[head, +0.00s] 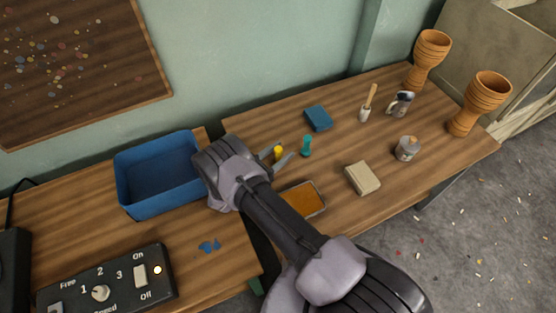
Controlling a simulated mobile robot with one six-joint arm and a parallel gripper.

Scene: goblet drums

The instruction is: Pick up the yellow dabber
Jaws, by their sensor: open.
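The yellow dabber (278,151) is a small yellow object on the right wooden table, left of a teal dabber (306,147). My gripper (280,156) reaches over the table from the left, with its fingers apart around or just above the yellow dabber. The arm covers part of the view, and the lower part of the yellow dabber is hidden by a finger. I cannot tell whether the fingers touch it.
A tray of orange-brown material (305,198) lies beside my arm. A blue book-like block (318,118), a beige block (362,178), a tin (407,148) and two goblet drums (480,103) stand farther right. A blue bin (130,190) is on the left table.

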